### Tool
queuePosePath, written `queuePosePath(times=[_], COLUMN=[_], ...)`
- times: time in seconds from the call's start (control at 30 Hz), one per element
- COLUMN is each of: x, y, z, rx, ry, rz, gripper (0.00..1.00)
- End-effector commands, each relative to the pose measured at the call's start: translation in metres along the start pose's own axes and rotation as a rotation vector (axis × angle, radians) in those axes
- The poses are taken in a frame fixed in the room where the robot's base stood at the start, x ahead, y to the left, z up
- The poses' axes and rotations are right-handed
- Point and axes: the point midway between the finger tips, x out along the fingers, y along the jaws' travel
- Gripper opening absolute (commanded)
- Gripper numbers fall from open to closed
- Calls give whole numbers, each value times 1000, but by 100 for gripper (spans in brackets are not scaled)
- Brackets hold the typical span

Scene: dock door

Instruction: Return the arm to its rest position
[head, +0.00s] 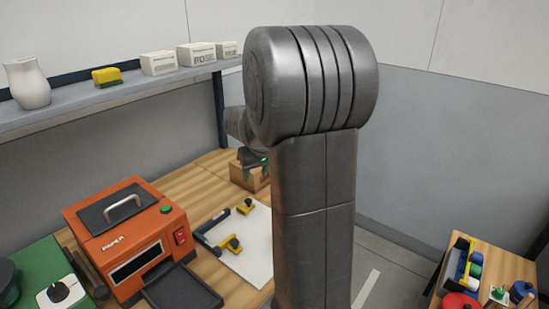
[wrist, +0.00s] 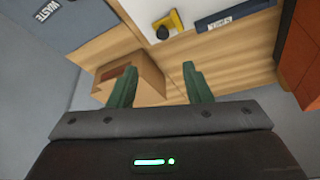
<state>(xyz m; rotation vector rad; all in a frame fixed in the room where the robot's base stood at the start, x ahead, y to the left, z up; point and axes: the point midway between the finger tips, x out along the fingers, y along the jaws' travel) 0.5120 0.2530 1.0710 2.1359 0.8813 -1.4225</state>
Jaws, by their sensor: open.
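My gripper (wrist: 160,82) is open in the wrist view, with its two green fingers apart and nothing between them. The wood of a table shows beyond the fingertips, and a cardboard box (wrist: 133,75) lies beyond and beside the left finger. In the head view my thick grey arm stands in the middle and hides part of the table. My gripper shows small at its left edge, in front of or above the cardboard box (head: 246,177); I cannot tell the gap between them.
An orange machine (head: 135,235) stands on the wooden table (head: 205,187) at left, near a white board (head: 248,255) with yellow clamps. A shelf (head: 120,93) with a vase and boxes runs above. A second table (head: 498,262) with colourful items is at right.

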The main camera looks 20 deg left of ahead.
Motion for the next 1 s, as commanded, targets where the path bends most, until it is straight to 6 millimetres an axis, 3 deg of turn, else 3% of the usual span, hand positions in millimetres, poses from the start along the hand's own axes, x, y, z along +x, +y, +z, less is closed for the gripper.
queuePosePath(times=[0.17, 0.7, 1.0], x=[18, 107, 134], y=[0, -1, -2], z=[1, 1, 1], rx=[0, 0, -1], ry=[-5, -5, -3], rz=[-1, -2, -2], gripper=[45, 45, 45])
